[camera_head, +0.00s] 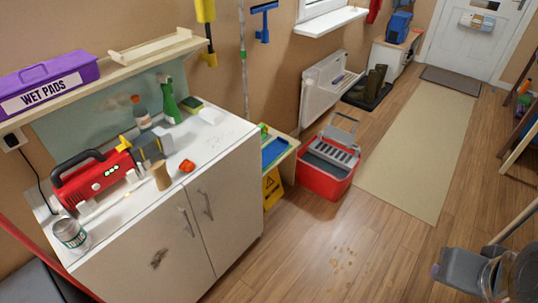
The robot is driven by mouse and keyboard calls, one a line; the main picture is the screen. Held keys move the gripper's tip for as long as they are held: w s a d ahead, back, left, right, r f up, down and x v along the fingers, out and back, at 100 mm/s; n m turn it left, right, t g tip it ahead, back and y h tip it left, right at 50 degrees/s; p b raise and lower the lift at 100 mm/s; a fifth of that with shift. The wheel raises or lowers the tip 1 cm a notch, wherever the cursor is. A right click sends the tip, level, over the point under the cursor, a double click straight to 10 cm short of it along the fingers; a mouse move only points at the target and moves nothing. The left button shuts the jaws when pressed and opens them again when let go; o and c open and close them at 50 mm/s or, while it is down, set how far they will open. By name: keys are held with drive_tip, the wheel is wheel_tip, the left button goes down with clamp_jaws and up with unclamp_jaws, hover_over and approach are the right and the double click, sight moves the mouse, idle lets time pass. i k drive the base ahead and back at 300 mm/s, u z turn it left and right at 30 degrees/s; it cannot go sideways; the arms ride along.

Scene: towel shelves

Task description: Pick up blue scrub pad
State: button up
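A flat blue piece (275,151) lies on a low pale wooden shelf just right of the white cabinet (225,205). It is the likeliest blue scrub pad, but it is small and I cannot be sure that it is a pad. My gripper does not show clearly anywhere in this view.
A red machine (97,178), a tin (70,234), a green bottle (168,102) and other items stand on the cabinet. A grey object (460,268) with a wooden pole stands lower right.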

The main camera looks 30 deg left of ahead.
sight(277, 147)
drive_tip(key=i, duration=2.95)
drive_tip(key=u, duration=2.15)
